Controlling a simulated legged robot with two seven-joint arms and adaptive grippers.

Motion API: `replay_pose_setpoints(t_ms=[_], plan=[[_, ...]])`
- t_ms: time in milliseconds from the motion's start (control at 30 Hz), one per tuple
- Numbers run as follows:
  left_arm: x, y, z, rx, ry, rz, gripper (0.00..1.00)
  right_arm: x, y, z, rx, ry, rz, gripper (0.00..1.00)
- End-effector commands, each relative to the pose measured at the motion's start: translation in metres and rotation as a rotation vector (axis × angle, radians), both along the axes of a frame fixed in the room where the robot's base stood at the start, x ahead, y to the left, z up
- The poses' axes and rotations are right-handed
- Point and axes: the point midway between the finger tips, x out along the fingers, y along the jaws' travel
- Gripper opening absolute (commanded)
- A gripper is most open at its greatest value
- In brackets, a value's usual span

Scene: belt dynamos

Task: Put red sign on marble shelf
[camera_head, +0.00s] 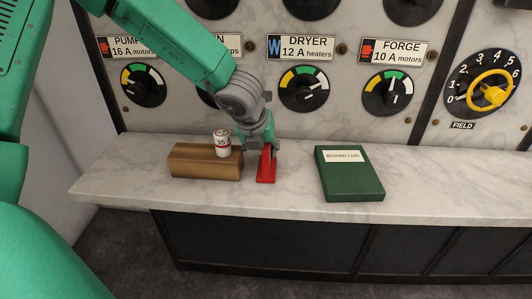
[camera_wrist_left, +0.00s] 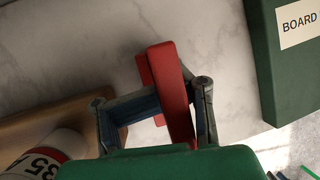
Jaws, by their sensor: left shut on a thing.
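The red sign (camera_head: 266,168) is upright at the marble shelf (camera_head: 295,205), between the wooden block and the green book. Its foot appears at the shelf top; I cannot tell whether it touches. My left gripper (camera_head: 262,146) reaches down from above and is shut on the sign's upper part. In the left wrist view the red sign (camera_wrist_left: 176,88) stands between the fingers of my left gripper (camera_wrist_left: 156,108), with marble behind it. The sign's face is hidden.
A wooden block (camera_head: 203,170) with a white-and-red fuse cylinder (camera_head: 222,146) on it lies close left of the sign. A green board log book (camera_head: 349,174) lies to the right. Marble between sign and book is clear. A panel with dials (camera_head: 388,92) rises behind.

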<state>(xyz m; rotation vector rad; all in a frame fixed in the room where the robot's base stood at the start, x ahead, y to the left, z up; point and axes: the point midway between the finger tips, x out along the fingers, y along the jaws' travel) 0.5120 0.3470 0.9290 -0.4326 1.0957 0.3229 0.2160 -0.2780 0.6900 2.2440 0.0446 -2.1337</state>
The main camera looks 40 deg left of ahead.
Motion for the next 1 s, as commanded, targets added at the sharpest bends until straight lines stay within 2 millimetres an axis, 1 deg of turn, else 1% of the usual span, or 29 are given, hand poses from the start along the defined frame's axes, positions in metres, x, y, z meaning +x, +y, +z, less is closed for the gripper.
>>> replay_pose_setpoints(t_ms=[67, 100, 167, 200, 500, 633, 767, 1000], plan=[[-0.001, -0.001, -0.001, 0.003, 0.004, 0.002, 0.0, 0.0, 0.0, 0.0, 0.0, 0.0, 0.0, 0.4], [-0.001, -0.001, -0.001, 0.003, 0.006, 0.002, 0.23, 0.0, 0.0, 0.001, 0.0, 0.0, 0.0, 0.4], [-0.001, -0.001, -0.001, 0.004, 0.006, 0.001, 0.44, 0.0, 0.0, 0.001, 0.0, 0.0, 0.0, 0.4], [-0.001, -0.001, -0.001, 0.004, 0.006, 0.001, 0.58, 0.0, 0.0, 0.001, 0.0, 0.0, 0.0, 0.4], [-0.001, 0.001, -0.001, 0.0, 0.004, 0.001, 0.58, 0.0, 0.0, 0.001, 0.0, 0.0, -0.001, 0.4], [-0.004, 0.001, 0.007, 0.0, 0.003, 0.002, 0.58, 0.0, 0.0, 0.003, 0.0, 0.0, -0.001, 0.4], [-0.013, -0.001, 0.029, -0.002, -0.001, 0.001, 0.58, 0.0, 0.0, 0.009, 0.0, 0.0, 0.0, 0.4], [-0.034, -0.004, 0.077, 0.0, 0.0, 0.002, 0.58, 0.0, 0.0, 0.022, 0.0, 0.0, 0.0, 0.4]])
